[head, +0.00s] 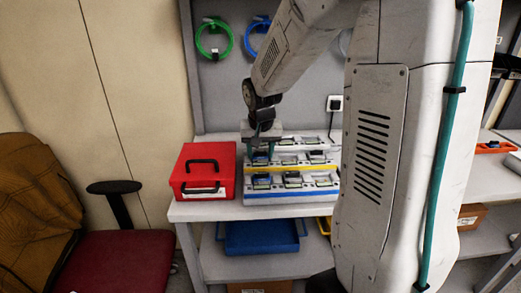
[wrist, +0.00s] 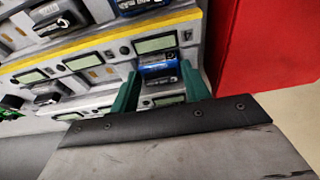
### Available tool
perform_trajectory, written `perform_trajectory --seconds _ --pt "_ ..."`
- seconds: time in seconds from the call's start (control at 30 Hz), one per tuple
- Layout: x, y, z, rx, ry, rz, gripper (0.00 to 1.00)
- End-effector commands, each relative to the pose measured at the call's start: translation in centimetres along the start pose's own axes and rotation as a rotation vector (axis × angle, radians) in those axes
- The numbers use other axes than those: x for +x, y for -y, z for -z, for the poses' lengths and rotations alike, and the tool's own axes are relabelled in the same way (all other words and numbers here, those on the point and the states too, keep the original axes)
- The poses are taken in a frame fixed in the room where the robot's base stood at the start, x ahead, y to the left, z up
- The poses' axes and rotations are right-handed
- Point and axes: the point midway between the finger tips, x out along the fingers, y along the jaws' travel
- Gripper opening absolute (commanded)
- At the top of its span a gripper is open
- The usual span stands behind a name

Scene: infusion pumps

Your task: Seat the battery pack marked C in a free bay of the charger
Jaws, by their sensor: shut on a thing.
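The charger (head: 262,200) is a stepped rack with white, yellow and blue edges, standing on the bench. Its bays and small displays fill much of the wrist view, beside a yellow strip (wrist: 100,48). My gripper (head: 261,154) points down at the left part of the rear rows. In the wrist view its green fingers (wrist: 160,70) are shut on a blue and dark battery pack (wrist: 158,76). The pack is at a bay beside a display; I cannot tell how deep it sits. Its letter is not readable. Other packs, such as a dark one (wrist: 52,96), sit in bays.
A red case (head: 205,172) with a black handle stands close left of the charger; it shows at the right in the wrist view (wrist: 265,45). A blue tray (head: 260,236) lies on the shelf below. A chair (head: 120,240) stands at the left.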

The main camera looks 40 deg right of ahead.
Motion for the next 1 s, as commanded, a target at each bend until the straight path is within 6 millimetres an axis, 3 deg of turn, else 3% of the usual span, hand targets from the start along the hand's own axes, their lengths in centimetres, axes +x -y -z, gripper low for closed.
perform_trajectory --seconds 0.03,0.07,0.13,0.47,0.8,1.0 --pt "0.1 0.0 0.0 0.0 0.0 0.0 0.22" --pt "0.0 0.0 0.0 0.0 0.0 0.0 0.55" --pt "0.0 0.0 0.0 0.0 0.0 0.0 0.72" --pt "-0.3 0.0 0.0 0.0 -0.001 0.0 0.72" --pt "-5.7 0.0 0.1 0.001 -0.004 0.002 0.72" --pt "-7.5 0.0 0.0 0.0 -0.001 0.001 0.72"
